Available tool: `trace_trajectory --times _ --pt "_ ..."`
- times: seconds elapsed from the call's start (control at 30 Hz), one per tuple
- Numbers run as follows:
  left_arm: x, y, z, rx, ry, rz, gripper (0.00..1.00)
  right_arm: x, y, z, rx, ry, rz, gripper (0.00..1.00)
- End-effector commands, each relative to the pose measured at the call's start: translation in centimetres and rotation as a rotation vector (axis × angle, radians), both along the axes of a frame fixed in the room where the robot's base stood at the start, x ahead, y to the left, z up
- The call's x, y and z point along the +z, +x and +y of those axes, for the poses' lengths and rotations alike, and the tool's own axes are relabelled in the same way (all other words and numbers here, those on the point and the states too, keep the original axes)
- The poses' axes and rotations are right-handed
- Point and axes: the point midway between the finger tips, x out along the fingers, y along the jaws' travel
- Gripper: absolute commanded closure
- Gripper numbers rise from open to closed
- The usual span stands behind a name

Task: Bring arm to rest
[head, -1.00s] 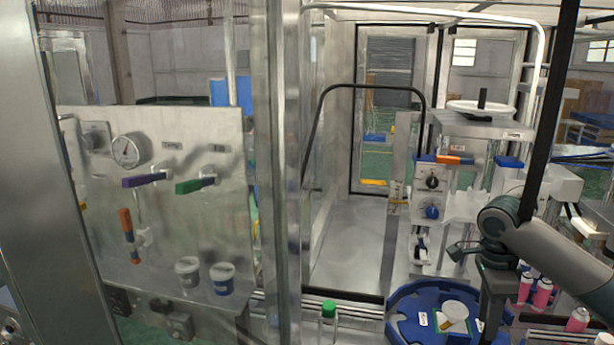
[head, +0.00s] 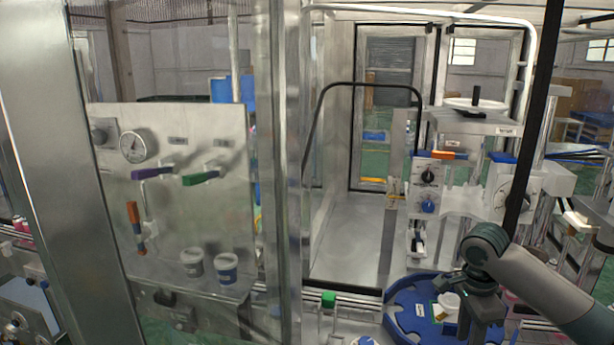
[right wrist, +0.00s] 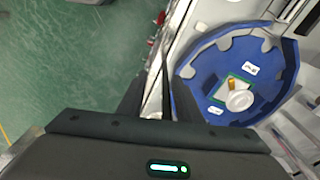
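My right arm comes in from the right in the head view, its forearm angled and its wrist bent down. My right gripper (head: 480,325) hangs over the right side of the blue round fixture (head: 402,308), partly cut off by the lower edge. In the right wrist view my right gripper (right wrist: 157,105) has its two dark fingers apart, with nothing between them. The blue fixture (right wrist: 215,62) lies to the right of the fingers there. A white cup-like part (right wrist: 240,100) and a small brass piece (right wrist: 233,84) sit on it. My left gripper is not in view.
A crimping machine (head: 465,200) with a white handwheel stands behind the fixture. A glass-fronted panel with a gauge (head: 133,146) and levers fills the left. Green floor (right wrist: 70,80) is open beside the gripper.

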Motion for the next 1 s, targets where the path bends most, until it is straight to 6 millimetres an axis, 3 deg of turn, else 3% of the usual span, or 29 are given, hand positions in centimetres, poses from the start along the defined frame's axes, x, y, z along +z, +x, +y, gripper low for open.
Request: trace_trajectory --times 0.37,0.7,1.0 --pt "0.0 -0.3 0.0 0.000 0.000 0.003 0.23 -8.4 -3.3 6.8 0.426 0.065 -0.022 0.68" --pt "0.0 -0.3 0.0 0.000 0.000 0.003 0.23 -16.0 -9.4 13.8 0.886 0.136 -0.117 0.68" --pt "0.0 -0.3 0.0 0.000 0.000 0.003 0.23 -20.1 -15.8 17.4 1.195 0.139 -0.225 0.68"
